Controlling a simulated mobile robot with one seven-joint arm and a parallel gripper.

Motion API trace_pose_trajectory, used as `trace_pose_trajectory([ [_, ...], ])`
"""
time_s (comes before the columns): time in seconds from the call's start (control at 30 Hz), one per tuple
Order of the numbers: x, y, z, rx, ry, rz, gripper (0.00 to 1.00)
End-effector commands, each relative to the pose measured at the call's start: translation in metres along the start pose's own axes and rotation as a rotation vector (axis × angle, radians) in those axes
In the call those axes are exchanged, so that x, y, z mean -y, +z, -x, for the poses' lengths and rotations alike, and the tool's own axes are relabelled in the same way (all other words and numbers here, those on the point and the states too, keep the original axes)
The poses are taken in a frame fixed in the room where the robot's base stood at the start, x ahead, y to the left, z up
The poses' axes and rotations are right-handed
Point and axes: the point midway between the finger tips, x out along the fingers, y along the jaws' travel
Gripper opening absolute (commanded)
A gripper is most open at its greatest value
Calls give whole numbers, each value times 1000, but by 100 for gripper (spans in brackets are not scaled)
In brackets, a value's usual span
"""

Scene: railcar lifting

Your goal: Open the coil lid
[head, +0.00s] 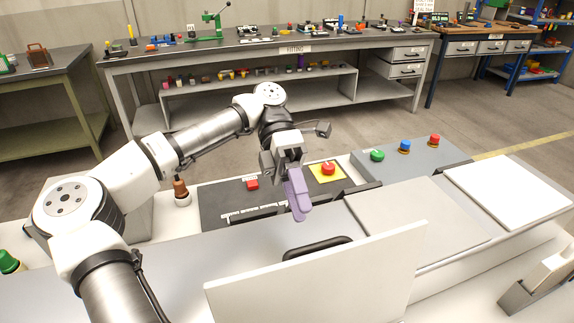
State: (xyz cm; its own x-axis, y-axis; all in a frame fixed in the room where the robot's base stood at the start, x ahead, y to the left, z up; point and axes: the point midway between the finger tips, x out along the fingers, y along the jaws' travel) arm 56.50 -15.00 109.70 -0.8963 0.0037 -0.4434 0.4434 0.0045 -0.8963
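My gripper (297,198) hangs above the bench, pointing down, near the edge of the dark control panel. A long purple piece extends from its end; I cannot tell whether this is the closed fingers or something held. No label marks the coil lid. A white panel (320,280) stands tilted up in the foreground, with a black curved handle (316,247) just behind its top edge. A flat grey cover (418,218) and a white plate (508,190) lie to the right. My gripper appears apart from all of them.
A red button on a yellow plate (327,170) is close to my gripper. A grey box (410,160) carries green, blue and red buttons. A small red button (252,184) and a brown-topped knob (181,192) are to the left. Workbenches stand behind, across open floor.

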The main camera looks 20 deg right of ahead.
Motion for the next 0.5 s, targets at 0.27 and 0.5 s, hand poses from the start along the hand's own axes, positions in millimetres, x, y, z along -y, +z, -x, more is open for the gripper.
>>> trace_pose_trajectory([
  [0.27,5,0,29,1,3,8,34],
  [0.5,6,0,54,4,1,3,34],
])
